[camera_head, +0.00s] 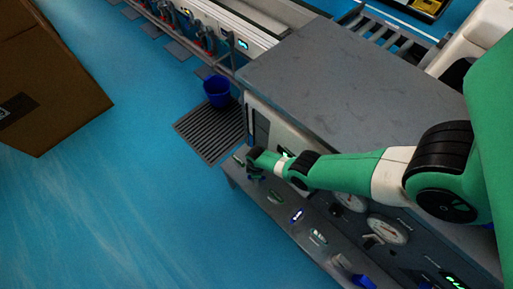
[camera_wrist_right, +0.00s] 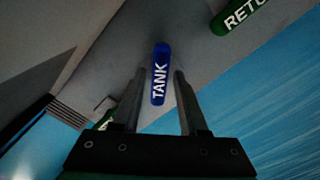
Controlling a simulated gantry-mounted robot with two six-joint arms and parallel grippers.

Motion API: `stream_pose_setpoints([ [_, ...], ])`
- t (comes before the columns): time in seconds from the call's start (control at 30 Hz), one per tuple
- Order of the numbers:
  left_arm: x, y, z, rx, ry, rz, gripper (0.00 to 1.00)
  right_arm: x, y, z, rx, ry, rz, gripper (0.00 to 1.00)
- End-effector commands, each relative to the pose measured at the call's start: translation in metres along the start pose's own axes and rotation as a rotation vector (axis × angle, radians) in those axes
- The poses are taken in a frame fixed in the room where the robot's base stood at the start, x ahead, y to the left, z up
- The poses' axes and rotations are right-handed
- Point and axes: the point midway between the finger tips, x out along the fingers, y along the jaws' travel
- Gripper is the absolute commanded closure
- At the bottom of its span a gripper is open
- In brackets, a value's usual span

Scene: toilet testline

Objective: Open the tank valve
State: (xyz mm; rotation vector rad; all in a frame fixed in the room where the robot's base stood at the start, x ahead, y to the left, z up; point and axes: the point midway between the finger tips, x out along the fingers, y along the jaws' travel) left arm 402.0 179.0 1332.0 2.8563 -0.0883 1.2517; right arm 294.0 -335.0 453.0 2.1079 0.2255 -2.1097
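The blue tank valve handle (camera_wrist_right: 160,75), lettered TANK, is in the middle of the right wrist view on a grey panel. My right gripper (camera_wrist_right: 160,74) is open, with one finger on each side of the handle in the picture. A gap shows on both sides, and I cannot tell how deep the handle sits between the fingers. In the head view my right gripper (camera_head: 254,166) is at the far left end of the valve panel (camera_head: 310,258). There the arm and gripper largely hide the tank handle. My left gripper is not in view.
A green handle lettered RETU… (camera_wrist_right: 238,14) is at the upper right in the wrist view.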

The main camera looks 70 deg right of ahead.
Motion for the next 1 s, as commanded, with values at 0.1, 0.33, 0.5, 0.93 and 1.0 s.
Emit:
stream_pose_setpoints([
  [0.1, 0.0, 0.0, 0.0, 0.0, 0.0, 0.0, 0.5, 0.0, 0.0, 0.0, 0.001, 0.0, 0.0, 0.45],
  [0.33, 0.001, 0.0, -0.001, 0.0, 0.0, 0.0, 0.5, -0.002, 0.0, -0.001, 0.001, 0.001, 0.0, 0.45],
  [0.5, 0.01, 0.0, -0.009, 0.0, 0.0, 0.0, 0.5, -0.015, 0.001, -0.001, 0.001, 0.001, 0.0, 0.45],
  [0.93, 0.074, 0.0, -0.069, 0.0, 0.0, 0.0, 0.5, -0.101, 0.0, -0.001, 0.001, 0.001, 0.0, 0.45],
  [1.0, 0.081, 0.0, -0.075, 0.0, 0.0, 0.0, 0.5, -0.111, 0.0, -0.001, 0.001, 0.001, 0.0, 0.45],
])
